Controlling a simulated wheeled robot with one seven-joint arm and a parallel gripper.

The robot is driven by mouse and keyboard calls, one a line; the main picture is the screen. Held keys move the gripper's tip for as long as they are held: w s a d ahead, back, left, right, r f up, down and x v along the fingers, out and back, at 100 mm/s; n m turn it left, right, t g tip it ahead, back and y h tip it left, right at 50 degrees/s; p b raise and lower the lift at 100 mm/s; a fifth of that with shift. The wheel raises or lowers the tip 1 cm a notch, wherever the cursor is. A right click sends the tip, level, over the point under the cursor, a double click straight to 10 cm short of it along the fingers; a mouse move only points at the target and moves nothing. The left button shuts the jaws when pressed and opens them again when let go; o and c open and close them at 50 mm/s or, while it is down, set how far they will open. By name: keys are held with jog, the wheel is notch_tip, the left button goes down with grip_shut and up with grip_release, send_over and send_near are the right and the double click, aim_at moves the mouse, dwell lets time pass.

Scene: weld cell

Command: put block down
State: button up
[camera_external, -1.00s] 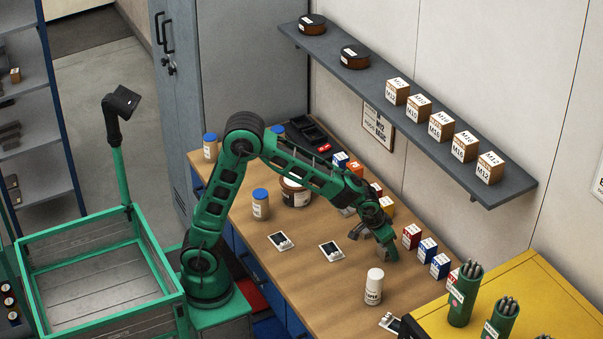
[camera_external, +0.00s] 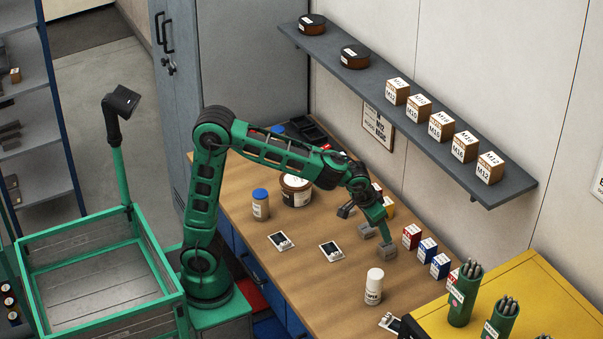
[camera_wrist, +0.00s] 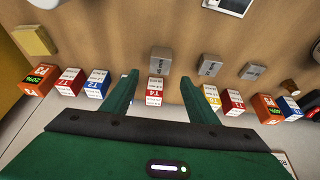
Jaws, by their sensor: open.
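Several grey blocks stand in a line on the wooden bench. The nearest grey block (camera_external: 387,252) sits on the bench just below my gripper (camera_external: 384,235). In the wrist view this block (camera_wrist: 161,61) lies just past the fingertips, in line with the gap between them. My gripper (camera_wrist: 159,77) is open, with its two green fingers apart and nothing held. A second grey block (camera_external: 367,230) stands behind it, and a third (camera_external: 346,210) is further back, partly covered by my arm. The other two show right of the fingers in the wrist view (camera_wrist: 209,65) (camera_wrist: 252,71).
A row of small coloured boxes (camera_external: 411,237) stands along the wall side, close to the blocks. A white bottle (camera_external: 374,288) stands toward the front. Flat white cards (camera_external: 331,252) lie left of the blocks. A shelf (camera_external: 455,185) overhangs the back. Bare bench lies between cards and bottle.

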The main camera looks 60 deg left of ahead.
jog(key=s+a+f+m+g, duration=0.1)
jog(key=s+a, duration=0.3)
jog(key=s, duration=0.6)
jog(key=s+a+f+m+g, duration=0.2)
jog(key=s+a+f+m, duration=0.1)
jog(key=s, duration=0.8)
jog(key=s+a+f+m+g, duration=0.1)
jog(key=s+a, duration=0.4)
jog(key=s, duration=0.6)
jog(key=shift+s+a+f+m+g, duration=0.25)
jog(key=shift+a+f+m+g, duration=0.1)
jog(key=shift+f+m, duration=0.45)
